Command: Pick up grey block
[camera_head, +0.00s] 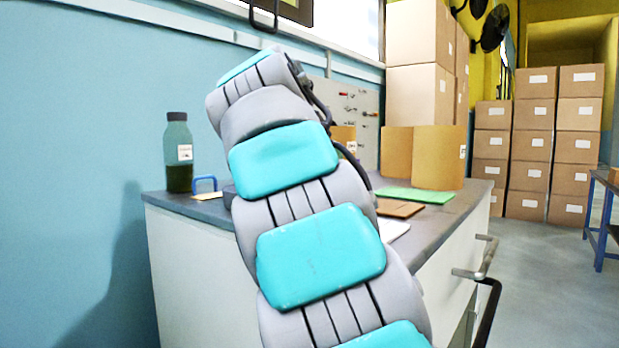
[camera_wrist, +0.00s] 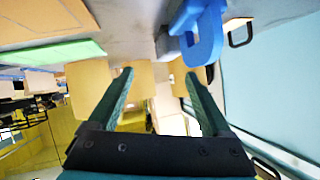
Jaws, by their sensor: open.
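In the head view my arm hides the gripper and the middle of the counter (camera_head: 440,222).
A blue loop-shaped item (camera_head: 205,184) stands left of my arm; it looks close to the right finger in the wrist view (camera_wrist: 203,42). A bottle (camera_head: 179,155) stands by the wall.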

